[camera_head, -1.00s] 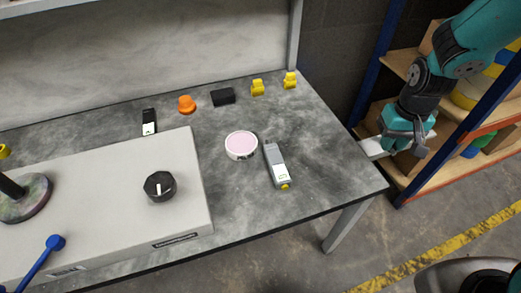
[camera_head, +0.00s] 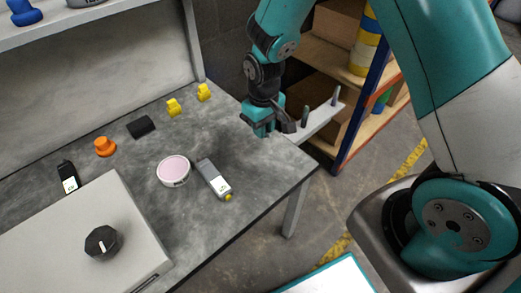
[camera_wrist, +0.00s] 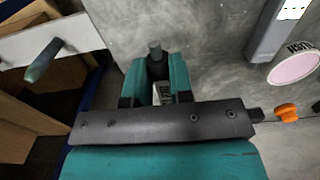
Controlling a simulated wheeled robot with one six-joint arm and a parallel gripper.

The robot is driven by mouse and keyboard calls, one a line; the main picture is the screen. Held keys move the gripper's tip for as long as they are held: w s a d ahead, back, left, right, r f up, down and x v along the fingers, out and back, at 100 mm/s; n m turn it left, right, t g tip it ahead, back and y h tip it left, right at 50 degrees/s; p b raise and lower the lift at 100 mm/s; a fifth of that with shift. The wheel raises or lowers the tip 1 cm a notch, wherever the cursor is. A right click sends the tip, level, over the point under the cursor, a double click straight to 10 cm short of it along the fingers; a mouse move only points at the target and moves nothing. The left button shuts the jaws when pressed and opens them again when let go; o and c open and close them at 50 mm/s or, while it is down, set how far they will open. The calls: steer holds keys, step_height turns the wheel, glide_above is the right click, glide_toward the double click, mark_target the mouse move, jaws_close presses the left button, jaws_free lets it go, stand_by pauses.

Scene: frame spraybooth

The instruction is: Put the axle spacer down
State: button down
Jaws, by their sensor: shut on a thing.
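My gripper (camera_head: 267,130) is over the right end of the grey table (camera_head: 250,172), near its far right edge. In the wrist view, my gripper (camera_wrist: 155,72) is shut on a small dark grey cylindrical piece (camera_wrist: 155,50), which I take to be the axle spacer. It sticks out between the teal fingers; its lower part is hidden. In the head view the piece cannot be told apart from the gripper. Beside the gripper is a white bar (camera_head: 323,117) with dark upright pegs (camera_head: 305,116). In the wrist view, the bar (camera_wrist: 80,38) lies to the left, apart from the fingers.
A pink-topped round tin (camera_head: 173,170) and a grey device (camera_head: 213,177) stand on the table. An orange knob (camera_head: 105,146), a black block (camera_head: 141,127) and yellow pieces (camera_head: 173,106) line the back. Shelving (camera_head: 350,130) stands right. The table's right part is clear.

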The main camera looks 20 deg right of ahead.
step_height(320, 180, down, 8)
steer(key=shift+r+b, duration=0.1)
steer(key=shift+b, duration=0.5)
steer(key=c, duration=1)
jaws_free()
step_height(320, 180, up, 12)
steer(key=p, duration=0.2)
steer(key=shift+p, duration=0.3)
step_height(320, 180, up, 6)
steer(key=r+y, duration=0.1)
glide_above(263, 154)
steer(key=s+a, duration=0.2)
steer(key=s, duration=0.1)
steer(key=s+a+r+n+y, duration=0.1)
steer(key=s+a+r, duration=0.1)
steer(key=s+r, duration=0.4)
steer(key=s+a+r+n+y, duration=0.2)
steer(key=s+r, duration=0.5)
steer(key=s, duration=0.5)
steer(key=shift+s+a, duration=0.15)
